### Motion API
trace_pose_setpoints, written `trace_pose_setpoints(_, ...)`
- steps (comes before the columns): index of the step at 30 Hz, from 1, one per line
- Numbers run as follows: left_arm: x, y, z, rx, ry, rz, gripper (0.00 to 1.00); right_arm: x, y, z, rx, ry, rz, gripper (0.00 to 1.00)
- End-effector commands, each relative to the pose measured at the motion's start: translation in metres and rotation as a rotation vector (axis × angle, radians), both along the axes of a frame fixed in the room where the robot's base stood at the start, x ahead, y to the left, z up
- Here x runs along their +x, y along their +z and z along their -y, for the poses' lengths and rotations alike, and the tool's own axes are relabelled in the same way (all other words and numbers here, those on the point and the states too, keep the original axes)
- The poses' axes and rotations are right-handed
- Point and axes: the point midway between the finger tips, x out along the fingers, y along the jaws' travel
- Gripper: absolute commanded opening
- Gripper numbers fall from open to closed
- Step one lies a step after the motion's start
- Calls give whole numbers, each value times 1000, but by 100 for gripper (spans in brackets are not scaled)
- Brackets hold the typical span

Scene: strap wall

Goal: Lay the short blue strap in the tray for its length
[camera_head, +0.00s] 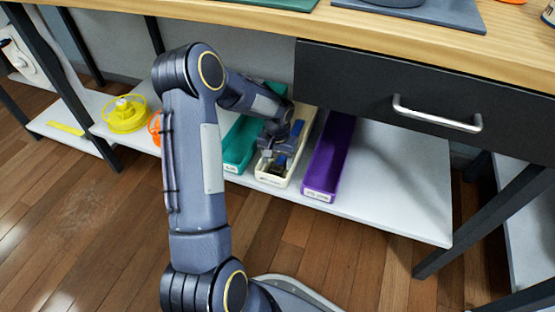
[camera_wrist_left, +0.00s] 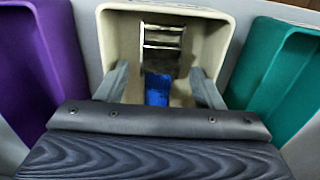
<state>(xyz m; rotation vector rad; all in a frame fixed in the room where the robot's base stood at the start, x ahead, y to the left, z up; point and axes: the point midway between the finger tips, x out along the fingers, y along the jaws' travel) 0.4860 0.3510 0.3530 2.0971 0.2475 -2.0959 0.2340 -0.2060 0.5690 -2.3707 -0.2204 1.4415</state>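My left gripper (camera_head: 276,158) reaches down into the cream tray (camera_head: 270,181) on the low shelf. In the left wrist view its two fingers (camera_wrist_left: 160,80) stand wide apart, one near each side of the cream tray (camera_wrist_left: 218,40). The short blue strap (camera_wrist_left: 157,90) lies in the tray, between the fingers, touching neither as far as I can see. A shiny metal buckle-like piece (camera_wrist_left: 162,38) is just beyond it. In the head view a bit of blue strap (camera_head: 281,161) shows by the gripper. The strap's near end is hidden by my gripper body. My right gripper is out of view.
A teal tray (camera_head: 236,153) and a purple tray (camera_head: 329,165) stand on either side of the cream one. A drawer (camera_head: 420,85) with a metal handle and the wooden worktop (camera_head: 350,25) are above. A yellow spool (camera_head: 127,112) sits to the left. Shelf space right of the purple tray is bare.

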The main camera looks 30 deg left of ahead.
Motion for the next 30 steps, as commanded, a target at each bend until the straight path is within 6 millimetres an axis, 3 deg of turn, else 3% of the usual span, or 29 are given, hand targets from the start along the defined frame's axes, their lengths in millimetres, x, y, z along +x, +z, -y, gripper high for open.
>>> trace_pose_setpoints(8,0,5,0,0,0,0,66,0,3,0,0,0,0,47)
trace_pose_setpoints(22,0,75,0,1,0,2,66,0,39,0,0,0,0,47)
trace_pose_setpoints(30,0,79,0,0,0,1,66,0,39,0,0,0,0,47)
